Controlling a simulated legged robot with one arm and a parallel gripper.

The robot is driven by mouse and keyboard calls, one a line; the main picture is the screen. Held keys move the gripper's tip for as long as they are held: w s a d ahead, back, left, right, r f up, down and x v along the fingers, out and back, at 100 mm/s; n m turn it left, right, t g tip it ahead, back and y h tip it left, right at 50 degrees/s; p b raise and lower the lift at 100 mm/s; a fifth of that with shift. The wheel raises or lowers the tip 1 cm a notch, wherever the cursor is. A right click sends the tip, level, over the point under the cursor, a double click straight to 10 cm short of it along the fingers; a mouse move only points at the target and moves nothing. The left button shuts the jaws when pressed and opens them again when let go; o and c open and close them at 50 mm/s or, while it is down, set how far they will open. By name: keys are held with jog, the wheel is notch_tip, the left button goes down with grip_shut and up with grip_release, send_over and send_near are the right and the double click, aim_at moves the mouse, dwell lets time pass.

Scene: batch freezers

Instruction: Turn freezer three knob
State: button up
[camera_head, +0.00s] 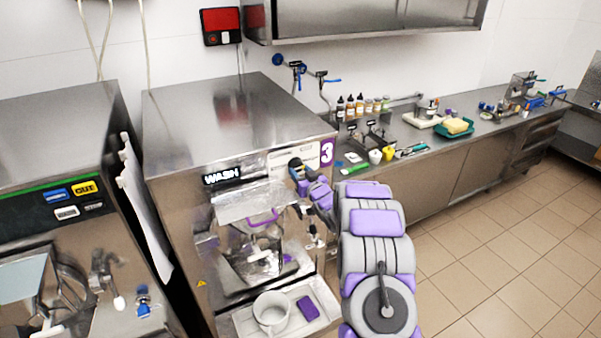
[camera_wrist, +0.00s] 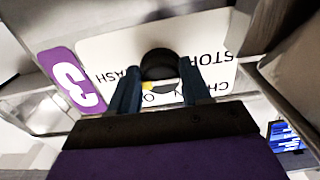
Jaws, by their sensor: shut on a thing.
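Freezer three (camera_head: 235,115) is the steel machine at the centre of the head view, with a purple 3 plate (camera_head: 326,152) and a WASH sign on its front. In the wrist view, a round black knob (camera_wrist: 160,63) sits on a white label panel that appears upside down, with partly readable words such as WASH and STOR. My gripper's dark fingers (camera_wrist: 158,80) are on either side of the knob, shut on it. A small yellow mark shows just below the knob between the fingers.
A white pot (camera_head: 272,312) and a purple item (camera_head: 307,307) stand on the tray below freezer three. A long counter with bottles runs right. The tiled floor at right is clear.

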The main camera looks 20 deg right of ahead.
jog(key=shift+r, duration=0.2)
jog(key=o, duration=1)
jog(key=shift+w+d, duration=0.1)
jog(key=shift+o, duration=0.2)
jog(key=shift+s+f, duration=0.1)
jog(key=shift+s, duration=0.1)
jog(key=s+b, duration=0.2)
jog(key=s, duration=1.5)
jog(key=shift+d, duration=0.4)
jog(key=shift+f, duration=0.1)
